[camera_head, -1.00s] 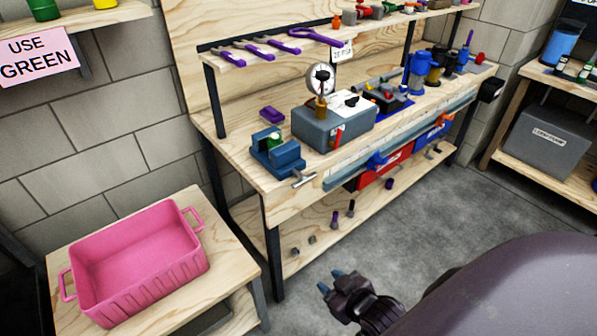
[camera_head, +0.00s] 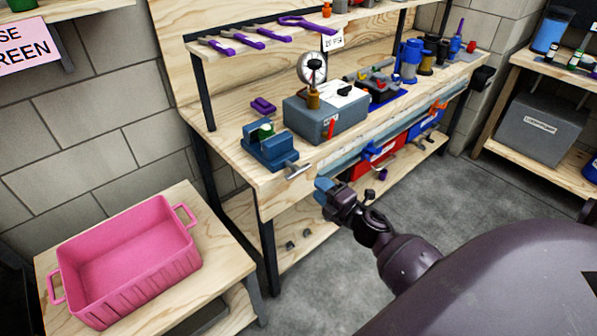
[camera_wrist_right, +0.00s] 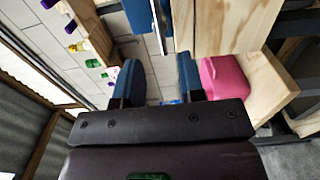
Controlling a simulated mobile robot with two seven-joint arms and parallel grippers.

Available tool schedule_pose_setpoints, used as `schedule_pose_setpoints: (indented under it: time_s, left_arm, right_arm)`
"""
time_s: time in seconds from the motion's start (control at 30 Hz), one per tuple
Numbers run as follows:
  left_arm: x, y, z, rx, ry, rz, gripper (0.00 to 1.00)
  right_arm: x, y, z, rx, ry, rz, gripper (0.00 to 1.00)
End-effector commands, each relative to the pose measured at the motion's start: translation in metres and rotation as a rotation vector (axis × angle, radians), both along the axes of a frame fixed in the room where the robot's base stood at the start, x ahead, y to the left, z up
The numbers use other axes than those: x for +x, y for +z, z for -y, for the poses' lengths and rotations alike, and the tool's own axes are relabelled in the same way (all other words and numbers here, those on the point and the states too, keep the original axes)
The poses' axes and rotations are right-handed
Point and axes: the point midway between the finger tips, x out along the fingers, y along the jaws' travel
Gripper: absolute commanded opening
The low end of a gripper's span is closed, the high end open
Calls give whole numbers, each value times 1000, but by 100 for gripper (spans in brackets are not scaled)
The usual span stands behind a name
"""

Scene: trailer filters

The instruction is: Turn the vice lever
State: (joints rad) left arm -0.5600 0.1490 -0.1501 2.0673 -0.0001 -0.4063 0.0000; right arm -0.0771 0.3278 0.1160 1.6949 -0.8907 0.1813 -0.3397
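The blue vice (camera_head: 268,150) sits on the front left corner of the workbench, with a small green item (camera_head: 266,130) between its jaws. Its silver lever (camera_head: 298,170) sticks out past the bench's front edge. My right gripper (camera_head: 324,188), with blue fingertips, is in front of the bench edge, just right of and below the lever. They look apart. In the right wrist view the fingers (camera_wrist_right: 158,80) are spread with nothing between them. I cannot clearly pick out the lever in that view. My left gripper is not in view.
A pink bin (camera_head: 62,268) stands on a low wooden table at left and also shows in the wrist view (camera_wrist_right: 225,78). A grey box with a gauge (camera_head: 325,118) stands right of the vice. Red (camera_head: 376,160) and blue (camera_head: 426,122) bins hang under the bench edge.

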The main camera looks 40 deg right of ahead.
Motion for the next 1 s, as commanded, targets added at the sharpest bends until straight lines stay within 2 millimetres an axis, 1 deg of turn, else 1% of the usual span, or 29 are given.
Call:
schedule_pose_setpoints:
  time_s: [0.03, 0.3, 0.5, 0.7, 0.8, 1.0]
  left_arm:
    - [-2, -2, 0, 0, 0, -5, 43]
    - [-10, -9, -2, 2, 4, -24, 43]
    - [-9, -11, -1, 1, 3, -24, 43]
    - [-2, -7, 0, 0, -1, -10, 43]
    - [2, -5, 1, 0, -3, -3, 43]
    - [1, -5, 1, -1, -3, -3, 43]
  right_arm:
    - [8, 1, -1, 0, 1, 2, 36]
    - [53, 0, -4, 1, 0, 0, 36]
    - [79, -1, -6, 2, -1, -1, 36]
    - [91, 0, -7, 2, -1, -1, 36]
    - [93, 0, -8, 3, -1, 0, 36]
    - [93, 0, -8, 3, -1, 0, 36]
